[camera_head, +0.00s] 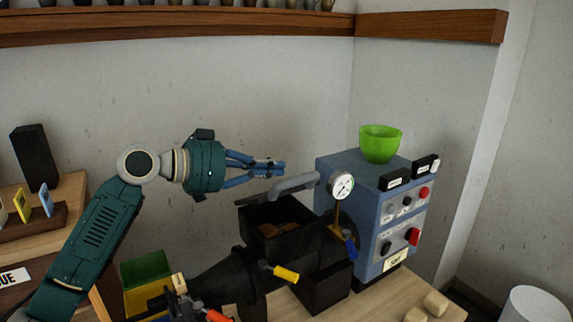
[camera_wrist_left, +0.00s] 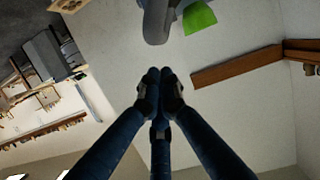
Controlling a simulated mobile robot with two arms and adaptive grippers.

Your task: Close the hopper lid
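The hopper (camera_head: 308,243) is a black open-topped box on a dark machine, with brown contents showing inside. Its dark lid (camera_head: 258,194) is raised and tilted above the opening. A grey curved handle (camera_head: 297,183) is on the lid. My left gripper (camera_head: 280,169) is just above and left of the handle, its blue fingers pointing right. In the left wrist view the fingertips (camera_wrist_left: 155,77) meet with nothing visible between them. A grey curved piece, likely the handle (camera_wrist_left: 157,22), lies beyond the tips, apart from them. My right gripper is not in view.
A blue-grey control box (camera_head: 345,172) with a green bowl (camera_head: 379,144) on top stands right of the hopper. A pressure gauge (camera_head: 341,185) rises beside the handle. A yellow-tipped lever (camera_head: 285,274) sticks out in front. A wooden shelf (camera_head: 190,22) runs above; the wall between is clear.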

